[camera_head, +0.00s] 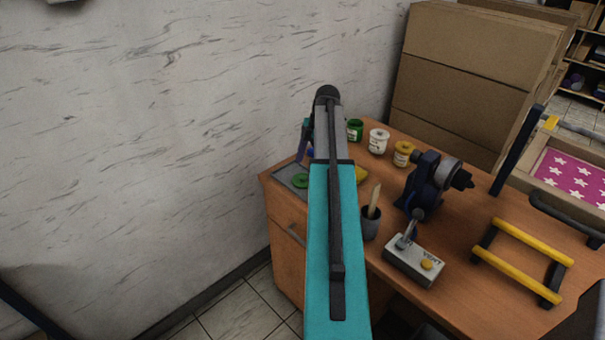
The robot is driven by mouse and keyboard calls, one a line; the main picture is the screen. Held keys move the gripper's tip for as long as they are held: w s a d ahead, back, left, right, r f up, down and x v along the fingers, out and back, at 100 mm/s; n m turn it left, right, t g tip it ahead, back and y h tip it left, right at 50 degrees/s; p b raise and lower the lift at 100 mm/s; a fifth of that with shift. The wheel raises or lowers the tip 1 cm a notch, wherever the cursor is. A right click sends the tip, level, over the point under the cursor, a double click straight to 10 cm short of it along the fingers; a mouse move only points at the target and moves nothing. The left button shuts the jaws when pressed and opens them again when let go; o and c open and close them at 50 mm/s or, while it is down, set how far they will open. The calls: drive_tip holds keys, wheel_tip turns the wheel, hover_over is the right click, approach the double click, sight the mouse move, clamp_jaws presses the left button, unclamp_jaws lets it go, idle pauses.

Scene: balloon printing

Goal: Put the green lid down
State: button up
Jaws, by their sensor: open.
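The green lid (300,181) lies on a grey tray (284,172) at the table's left corner, partly beside my arm. My gripper (304,154) is just above and behind the lid, mostly hidden by my own teal and grey arm. Its visible part is apart from the lid in the picture, and it is open. A green jar (355,130) stands at the back of the table, right of my arm.
A white jar (378,141) and a yellow jar (403,153) stand along the back. A yellow piece (361,174) shows beside my arm. A dark cup (370,224), a switch box (413,262) and a dark blue machine (429,184) stand to the right.

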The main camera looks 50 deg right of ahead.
drive_tip(key=b+v, duration=0.2)
drive_tip(key=v, duration=0.6)
drive_tip(key=shift+r, duration=0.3)
idle(0.5)
